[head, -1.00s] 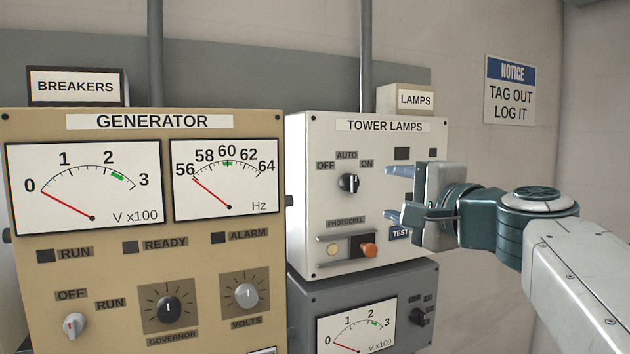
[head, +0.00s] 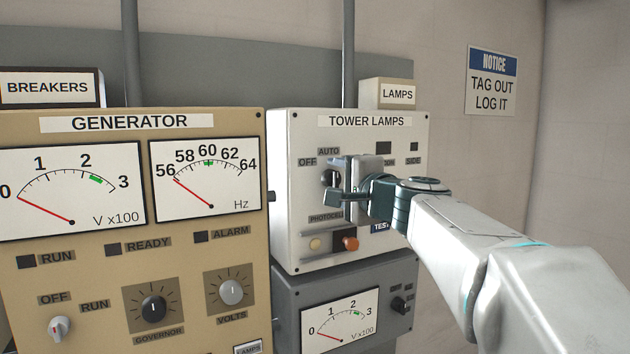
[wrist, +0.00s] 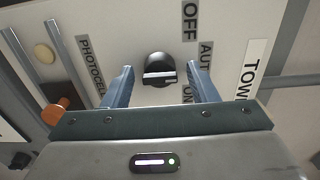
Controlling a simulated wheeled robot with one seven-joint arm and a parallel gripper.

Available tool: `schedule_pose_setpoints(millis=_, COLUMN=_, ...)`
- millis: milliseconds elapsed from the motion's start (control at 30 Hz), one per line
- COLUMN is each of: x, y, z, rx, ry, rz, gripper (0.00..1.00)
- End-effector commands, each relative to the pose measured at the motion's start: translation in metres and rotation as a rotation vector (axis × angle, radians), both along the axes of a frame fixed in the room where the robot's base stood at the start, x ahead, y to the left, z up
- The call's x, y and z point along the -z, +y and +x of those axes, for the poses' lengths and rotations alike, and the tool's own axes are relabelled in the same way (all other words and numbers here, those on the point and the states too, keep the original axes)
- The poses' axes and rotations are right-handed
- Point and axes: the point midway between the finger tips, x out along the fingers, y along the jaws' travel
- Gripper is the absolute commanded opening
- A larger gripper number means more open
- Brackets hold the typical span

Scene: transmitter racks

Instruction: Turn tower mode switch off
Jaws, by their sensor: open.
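The tower mode switch is a black rotary knob (head: 328,178) on the white TOWER LAMPS panel (head: 290,225), below the OFF and AUTO labels. My gripper (head: 338,180) is in front of the knob in the head view and partly covers it. In the wrist view the knob (wrist: 158,70) lies between my two spread fingers (wrist: 160,86), with a gap on each side. The knob's pale bar runs crosswise, from finger to finger, in that view. My gripper is open and holds nothing. The ON label is partly hidden behind my gripper in the head view.
The tan generator panel (head: 100,235) stands left. A grey meter box (head: 285,295) is below.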

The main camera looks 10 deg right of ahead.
Motion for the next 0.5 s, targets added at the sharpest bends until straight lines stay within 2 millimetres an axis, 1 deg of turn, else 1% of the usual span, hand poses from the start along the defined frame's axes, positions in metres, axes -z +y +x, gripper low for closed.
schedule_pose_setpoints(millis=33, x=0.0001, y=0.0, z=-0.0001, rx=0.0, ry=0.0, rz=0.0, gripper=0.47)
schedule_pose_setpoints(millis=67, x=0.0001, y=-0.0001, z=-0.0002, rx=0.0, ry=0.0, rz=0.0, gripper=0.39)
schedule_pose_setpoints(millis=100, x=0.0, y=-0.0001, z=-0.0002, rx=0.0, ry=0.0, rz=0.0, gripper=0.28)
schedule_pose_setpoints(millis=167, x=0.0001, y=-0.0001, z=-0.0003, rx=0.0, ry=0.0, rz=0.0, gripper=0.11)
schedule_pose_setpoints(millis=200, x=0.0001, y=-0.0001, z=-0.0003, rx=0.0, ry=0.0, rz=0.0, gripper=0.09)
schedule_pose_setpoints(millis=500, x=0.0029, y=-0.0003, z=-0.0003, rx=0.0, ry=-0.01, rz=-0.029, gripper=0.09)
